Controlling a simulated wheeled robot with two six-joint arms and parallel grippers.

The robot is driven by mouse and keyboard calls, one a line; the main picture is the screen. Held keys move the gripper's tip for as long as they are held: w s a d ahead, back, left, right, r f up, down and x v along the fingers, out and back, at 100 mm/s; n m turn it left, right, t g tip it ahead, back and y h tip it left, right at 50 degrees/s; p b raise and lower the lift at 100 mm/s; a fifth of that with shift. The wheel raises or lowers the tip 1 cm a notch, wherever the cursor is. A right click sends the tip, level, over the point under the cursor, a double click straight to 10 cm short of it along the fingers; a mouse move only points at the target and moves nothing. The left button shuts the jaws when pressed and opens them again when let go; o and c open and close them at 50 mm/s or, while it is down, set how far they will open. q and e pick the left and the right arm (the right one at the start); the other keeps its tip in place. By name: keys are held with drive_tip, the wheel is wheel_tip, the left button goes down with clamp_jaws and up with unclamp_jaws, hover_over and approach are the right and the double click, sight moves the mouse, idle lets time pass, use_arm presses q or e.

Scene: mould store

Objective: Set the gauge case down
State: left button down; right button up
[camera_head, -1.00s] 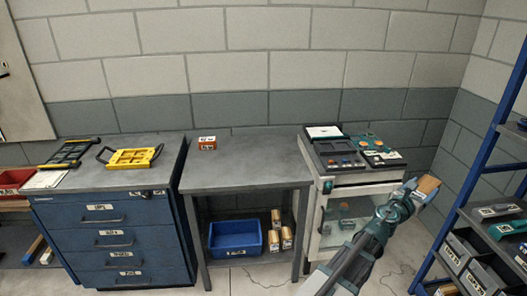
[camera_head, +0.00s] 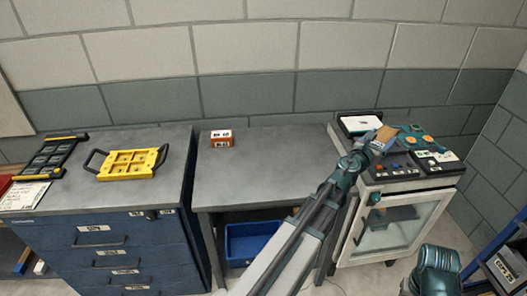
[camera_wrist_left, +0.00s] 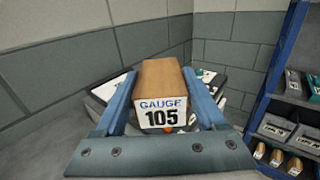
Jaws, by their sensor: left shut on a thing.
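The gauge case is a small brown block with a white end label reading "GAUGE 105". It shows clearly in the left wrist view (camera_wrist_left: 160,85), and in the head view (camera_head: 386,134) as a brown block at the gripper's tip. My left gripper (camera_wrist_left: 160,100) is shut on it, one blue finger along each side. In the head view, my left gripper (camera_head: 376,143) appears in front of the white cabinet's top, near its left part; its height above it is hard to tell. My right gripper is not in view.
The grey table (camera_head: 265,165) is mostly bare, with a small orange-brown labelled box (camera_head: 221,138) at its back left. The white cabinet (camera_head: 350,235) carries dark trays and devices (camera_head: 437,161). A yellow frame (camera_head: 130,163) lies on the blue drawer unit (camera_head: 105,235). Blue shelving (camera_wrist_left: 275,75) stands right.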

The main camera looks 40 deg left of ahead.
use_arm(q)
drive_tip(key=s+a+f+n+g+y+b, duration=0.3)
drive_tip(key=s+f+n+y+b, duration=0.2)
drive_tip(key=s+f+y+b, duration=0.2)
drive_tip(key=s+a+f+n+g+y+b, duration=0.25)
drive_tip(key=s+f+n+y+b, duration=0.25)
drive_tip(key=s+f+y+b, duration=0.25)
drive_tip(key=b, duration=0.1)
hover_over(314, 175)
drive_tip(key=shift+f+g, duration=0.35)
drive_tip(key=shift+f, duration=0.35)
drive_tip(key=shift+f+b, duration=0.1)
drive_tip(key=shift+b, duration=0.2)
wheel_tip(314, 175, down, 3)
drive_tip(key=b, duration=0.3)
drive_tip(key=shift+f, duration=0.15)
drive_tip(key=shift+f+b, duration=0.15)
drive_tip(key=shift+b, duration=0.15)
unclamp_jaws()
